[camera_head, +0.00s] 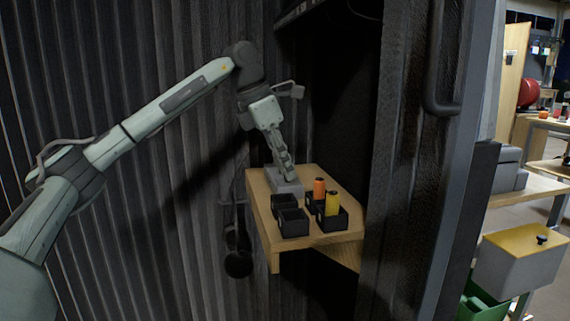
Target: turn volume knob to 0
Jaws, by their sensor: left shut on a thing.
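A small grey box (286,187) stands on the wooden shelf (259,204), at its back left. My left gripper (287,170) comes down onto the top of this box from above. Its fingers are shut on the volume knob there. The knob itself is hidden by the fingers and too small to make out, so its setting cannot be read. My right gripper is not in view.
Black bins (292,223) stand in front of the box. An orange bottle (319,188) and a yellow bottle (332,204) stand in bins to the right. Dark corrugated walls surround the shelf. A doorway opens at the right onto benches and a yellow-topped box (522,241).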

